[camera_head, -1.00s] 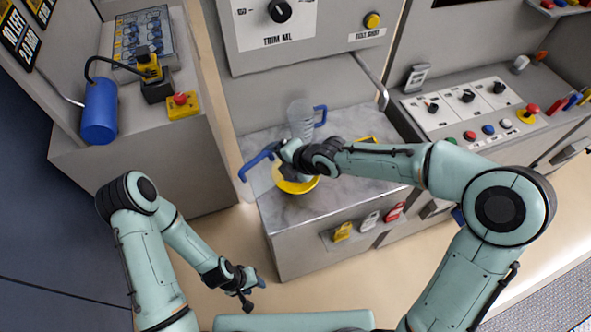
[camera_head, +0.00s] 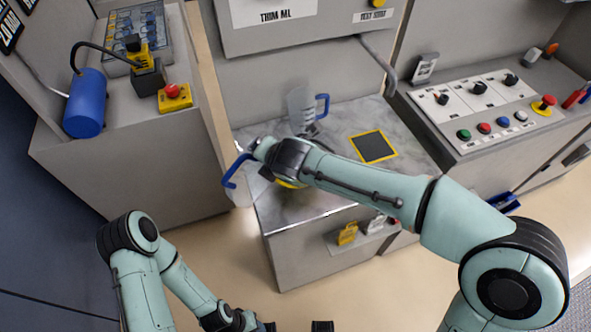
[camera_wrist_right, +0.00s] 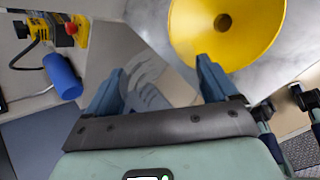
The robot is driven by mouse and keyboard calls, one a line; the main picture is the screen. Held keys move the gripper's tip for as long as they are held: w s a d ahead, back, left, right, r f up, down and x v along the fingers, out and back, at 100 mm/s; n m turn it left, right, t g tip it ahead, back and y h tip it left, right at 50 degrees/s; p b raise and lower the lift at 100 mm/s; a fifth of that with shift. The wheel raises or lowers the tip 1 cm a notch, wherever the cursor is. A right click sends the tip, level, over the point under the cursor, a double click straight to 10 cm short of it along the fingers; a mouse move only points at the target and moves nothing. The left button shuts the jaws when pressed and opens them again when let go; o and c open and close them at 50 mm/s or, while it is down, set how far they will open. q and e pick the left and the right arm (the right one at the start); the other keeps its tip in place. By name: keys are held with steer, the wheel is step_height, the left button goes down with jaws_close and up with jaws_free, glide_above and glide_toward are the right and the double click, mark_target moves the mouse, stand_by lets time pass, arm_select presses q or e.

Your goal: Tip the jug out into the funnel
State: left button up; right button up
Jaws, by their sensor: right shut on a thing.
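A clear jug with a blue handle (camera_head: 235,171) is in my right gripper (camera_head: 258,151), left of and above the funnel. In the right wrist view its see-through body (camera_wrist_right: 152,84) lies between the two fingers; its tilt is hard to tell. The yellow funnel (camera_head: 288,184) is largely hidden by my right wrist in the head view. In the right wrist view the funnel (camera_wrist_right: 238,45) shows open with a dark hole, just beyond the fingers. My left gripper (camera_head: 235,321) is low at the bottom edge, away from the bench, partly cut off.
A second clear jug (camera_head: 301,108) with a blue handle stands upright on the marble-topped bench (camera_head: 340,122) behind the funnel. A black pad with a yellow border (camera_head: 373,147) lies to its right. Left is a cabinet with a blue cylinder (camera_head: 85,103); right is a button console (camera_head: 480,105).

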mark_target(249, 168)
steer(key=b, duration=0.1)
steer(key=a+f+n+t+h+b, duration=0.1)
steer(key=b, duration=0.1)
steer(key=shift+s+f, duration=0.2)
steer(key=shift+s, duration=0.15)
steer(key=shift+s+a+t+h+b, duration=0.2)
steer(key=shift+a+t+h+b, duration=0.2)
steer(key=shift+b, duration=0.15)
steer(key=s+a+r+h, duration=0.1)
steer(key=a+r+n+t+h, duration=0.1)
steer(key=shift+s+a+n+t, duration=0.3)
steer(key=shift+s+a, duration=0.05)
steer(key=shift+s+a+f+n+t+h, duration=0.3)
steer(key=shift+a+t+h, duration=0.1)
steer(key=shift+a, duration=0.1)
steer(key=shift+s+a+f+n+t+h, duration=0.2)
steer(key=shift+s+a+t+h, duration=0.1)
steer(key=shift+a+h, duration=0.15)
steer(key=shift+s+a+r+n+t+h+p, duration=0.2)
steer(key=shift+a+r+n+t+h+p, duration=0.1)
steer(key=shift+t, duration=0.2)
steer(key=shift+f, duration=0.1)
